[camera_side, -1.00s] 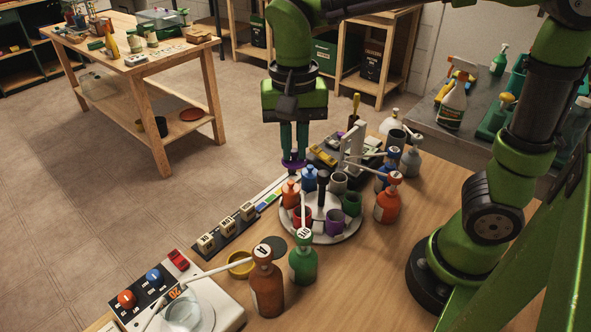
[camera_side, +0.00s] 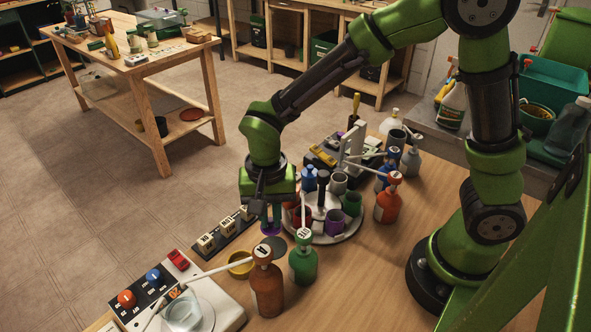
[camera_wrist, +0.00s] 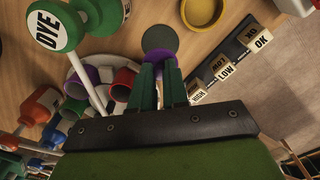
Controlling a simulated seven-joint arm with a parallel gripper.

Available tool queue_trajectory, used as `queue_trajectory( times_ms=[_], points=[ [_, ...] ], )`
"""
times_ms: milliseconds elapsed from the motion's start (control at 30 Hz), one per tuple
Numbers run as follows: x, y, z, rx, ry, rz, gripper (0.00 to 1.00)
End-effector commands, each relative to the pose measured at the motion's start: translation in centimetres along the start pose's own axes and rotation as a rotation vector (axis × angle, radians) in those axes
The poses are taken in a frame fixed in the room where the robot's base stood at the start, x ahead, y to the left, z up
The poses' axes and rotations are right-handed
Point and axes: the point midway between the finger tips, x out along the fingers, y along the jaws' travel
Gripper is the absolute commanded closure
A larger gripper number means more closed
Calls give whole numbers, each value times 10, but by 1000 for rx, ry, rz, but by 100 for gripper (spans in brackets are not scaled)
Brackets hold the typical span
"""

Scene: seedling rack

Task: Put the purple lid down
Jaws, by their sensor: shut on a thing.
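My gripper (camera_side: 270,217) points down and is shut on the purple lid (camera_side: 270,231), left of the round cup tray. In the wrist view the gripper (camera_wrist: 160,72) has its green fingertips on the lid (camera_wrist: 161,56), which is partly hidden by them. A dark round disc (camera_side: 273,243) lies flat on the table close by the lid; it also shows in the wrist view (camera_wrist: 160,36), just beyond the lid. I cannot tell how high the lid is above the table. A purple cup (camera_side: 334,223) stands on the white round tray (camera_side: 326,241).
A green bottle (camera_side: 303,262) and a brown bottle (camera_side: 266,289) with long spouts stand in front. A yellow dish (camera_side: 240,269) lies near the disc. A row of labelled blocks (camera_side: 225,229) stands left of my gripper.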

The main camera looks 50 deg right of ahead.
Motion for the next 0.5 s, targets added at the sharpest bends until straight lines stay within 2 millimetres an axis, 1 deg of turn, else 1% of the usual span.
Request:
queue_trajectory(
  times_ms=[33,100,233,400,500],
  points=[
    [10,1,0,-1,-2,4,100],
    [19,0,0,1,-1,2,100],
    [30,0,0,0,-1,2,100],
    [54,0,0,-1,-1,3,100],
    [62,0,0,0,-1,0,100]
  ],
)
